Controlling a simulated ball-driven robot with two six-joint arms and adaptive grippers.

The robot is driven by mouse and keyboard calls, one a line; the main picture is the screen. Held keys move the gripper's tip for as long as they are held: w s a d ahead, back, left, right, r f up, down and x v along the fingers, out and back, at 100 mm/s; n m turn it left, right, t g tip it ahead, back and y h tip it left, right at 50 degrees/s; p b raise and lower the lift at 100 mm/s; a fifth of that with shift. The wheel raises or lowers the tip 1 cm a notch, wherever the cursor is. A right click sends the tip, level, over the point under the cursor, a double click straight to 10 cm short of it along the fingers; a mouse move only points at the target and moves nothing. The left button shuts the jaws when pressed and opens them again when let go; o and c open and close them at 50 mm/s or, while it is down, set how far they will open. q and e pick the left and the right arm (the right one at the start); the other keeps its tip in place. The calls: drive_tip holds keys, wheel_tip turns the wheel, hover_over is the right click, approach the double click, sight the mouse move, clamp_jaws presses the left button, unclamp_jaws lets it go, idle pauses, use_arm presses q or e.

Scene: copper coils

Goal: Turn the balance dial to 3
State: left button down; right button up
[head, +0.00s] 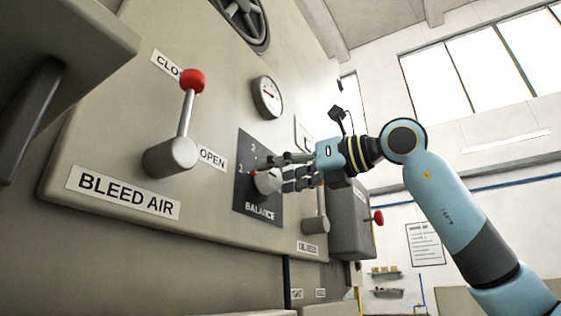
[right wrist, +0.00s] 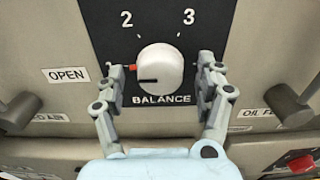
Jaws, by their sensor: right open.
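The balance dial is a round white knob (right wrist: 160,70) on a dark plate (right wrist: 105,25) marked BALANCE. The numbers 2 and 3 show above it in the right wrist view, 2 at upper left and 3 at upper right. A black line on the knob points left, and a small red mark shows at its left edge. The knob also shows in the head view (head: 266,181), partly covered by my fingers. My right gripper (right wrist: 162,78) is open, with one finger on each side of the knob; contact cannot be told. My left gripper is not in view.
A red-topped bleed air lever (head: 186,120) stands left of the dial. A gauge (head: 267,97) sits above it. An oil lever (head: 315,215) stands close on the right, below my right gripper. Open room lies right of the panel.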

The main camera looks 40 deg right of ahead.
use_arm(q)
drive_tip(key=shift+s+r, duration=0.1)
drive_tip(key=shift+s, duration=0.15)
use_arm(e)
drive_tip(key=shift+w, duration=0.1)
drive_tip(key=c, duration=1.1)
drive_tip(key=shift+c, duration=0.2)
drive_tip(key=m+b, duration=0.2)
drive_tip(key=m, duration=0.3)
drive_tip(key=shift+f+m, duration=0.1)
drive_tip(key=shift+m, duration=0.3)
drive_tip(key=m+b, duration=0.1)
drive_tip(key=m, duration=0.5)
drive_tip(key=shift+w+d+f+b, duration=0.1)
drive_tip(key=shift+d+b, duration=0.05)
drive_tip(key=shift+b, duration=0.25)
drive_tip(key=m+b, duration=0.1)
drive_tip(key=m, duration=0.5)
drive_tip(key=shift+f, duration=0.1)
use_arm(q)
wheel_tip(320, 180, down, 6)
drive_tip(key=b, duration=0.1)
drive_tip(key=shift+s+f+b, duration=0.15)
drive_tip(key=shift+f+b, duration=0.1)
drive_tip(key=shift+b, duration=0.05)
use_arm(e)
drive_tip(key=m, duration=0.5)
drive_tip(key=shift+f+m, duration=0.15)
drive_tip(key=shift+m, duration=0.45)
